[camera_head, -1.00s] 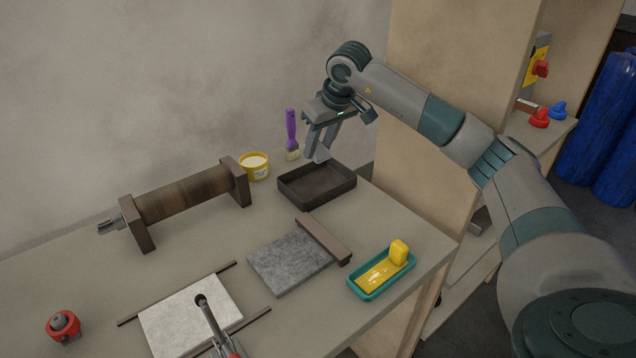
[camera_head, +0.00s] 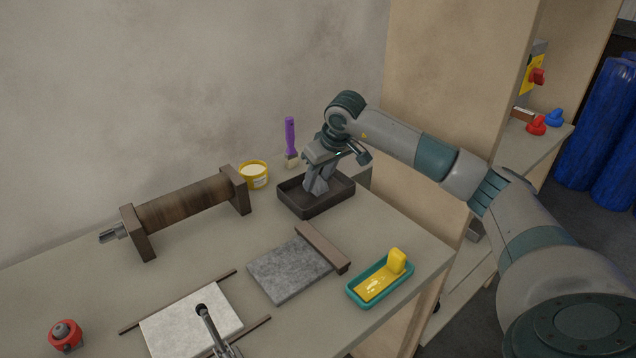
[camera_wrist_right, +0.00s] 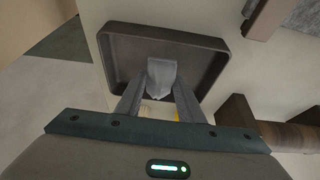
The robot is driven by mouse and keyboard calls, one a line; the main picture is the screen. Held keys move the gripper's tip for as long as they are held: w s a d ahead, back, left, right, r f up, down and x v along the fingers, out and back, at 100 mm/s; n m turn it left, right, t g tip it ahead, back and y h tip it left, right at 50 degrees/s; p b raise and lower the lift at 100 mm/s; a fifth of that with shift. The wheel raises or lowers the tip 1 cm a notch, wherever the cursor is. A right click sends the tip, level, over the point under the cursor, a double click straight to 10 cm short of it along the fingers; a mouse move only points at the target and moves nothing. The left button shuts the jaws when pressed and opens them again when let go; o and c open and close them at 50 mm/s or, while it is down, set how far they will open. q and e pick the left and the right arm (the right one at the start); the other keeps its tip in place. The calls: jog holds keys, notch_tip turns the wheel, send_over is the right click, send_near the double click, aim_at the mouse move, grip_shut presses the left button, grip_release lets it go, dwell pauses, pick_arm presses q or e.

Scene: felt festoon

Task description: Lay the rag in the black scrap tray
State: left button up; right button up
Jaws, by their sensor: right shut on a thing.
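The black scrap tray (camera_head: 318,208) stands at the back right of the bench, near the wall. It also shows in the right wrist view (camera_wrist_right: 119,47). My right gripper (camera_head: 319,186) is lowered within the tray's outline in the head view. In the right wrist view its fingers (camera_wrist_right: 160,92) are shut on a grey cloth, the rag (camera_wrist_right: 162,76). The rag hangs over the tray; whether it touches the tray floor I cannot tell.
A yellow tub (camera_head: 254,175) and purple brush (camera_head: 290,140) stand behind-left of the tray. A wooden roller (camera_head: 185,205) is to the left. In front are a grey felt piece (camera_head: 288,268) under a wooden bar (camera_head: 322,249) and a teal dish (camera_head: 381,281) with a yellow sponge.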

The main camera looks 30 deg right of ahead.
jog(key=shift+f, duration=0.95)
pick_arm(q)
jog(key=shift+s+d, duration=0.1)
jog(key=shift+d, duration=0.25)
pick_arm(e)
jog(key=shift+f, duration=0.1)
jog(key=o, duration=0.9)
jog(key=shift+o, duration=1.1)
pick_arm(q)
jog(key=shift+w+r, duration=0.15)
jog(key=shift+w, duration=0.2)
jog(key=shift+r, duration=0.1)
